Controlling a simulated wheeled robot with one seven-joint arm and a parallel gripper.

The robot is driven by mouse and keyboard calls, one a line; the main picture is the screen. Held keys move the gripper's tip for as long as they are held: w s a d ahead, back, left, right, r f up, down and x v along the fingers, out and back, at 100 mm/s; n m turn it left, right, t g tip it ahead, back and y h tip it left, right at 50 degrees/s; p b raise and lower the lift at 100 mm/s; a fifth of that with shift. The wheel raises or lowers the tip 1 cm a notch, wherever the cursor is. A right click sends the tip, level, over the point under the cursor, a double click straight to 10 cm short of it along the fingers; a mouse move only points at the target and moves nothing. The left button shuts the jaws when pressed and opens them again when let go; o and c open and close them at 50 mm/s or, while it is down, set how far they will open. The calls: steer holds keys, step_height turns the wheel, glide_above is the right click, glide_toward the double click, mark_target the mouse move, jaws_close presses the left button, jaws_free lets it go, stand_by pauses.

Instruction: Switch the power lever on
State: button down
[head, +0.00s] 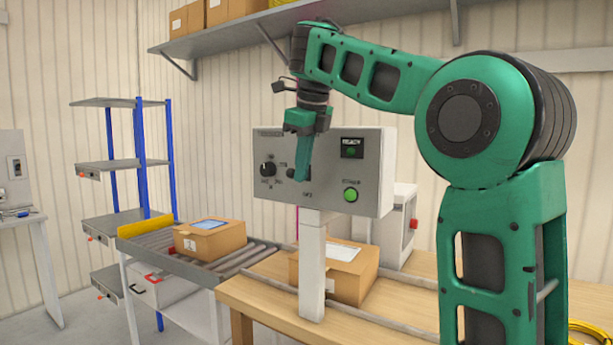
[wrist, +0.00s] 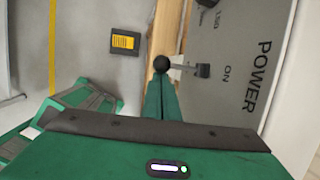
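The grey control panel (head: 330,207) stands on a white post over the wooden bench. In the wrist view the power lever (wrist: 163,63) has a black ball knob on a short stem, beside the "ON" and "POWER" lettering on the panel (wrist: 245,50). My gripper (head: 303,178) points down in front of the panel in the head view and hides most of the lever. Its green fingers (wrist: 161,82) look closed together, with their tips right at the ball knob. The knob is not between them. I cannot tell whether they touch it.
A black rotary knob (head: 267,169), a green button (head: 350,195) and a small display (head: 352,148) are also on the panel. A cardboard box (head: 345,277) sits behind the post. Another box (head: 210,240) sits on the roller conveyor (head: 165,244) at left.

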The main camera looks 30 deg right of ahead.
steer(key=shift+w+d+r+y, duration=0.1)
steer(key=shift+w+r+y, duration=0.05)
steer(key=shift+r+y, duration=0.15)
steer(key=shift+r, duration=0.15)
steer(key=shift+r, duration=0.65)
stand_by(0.3)
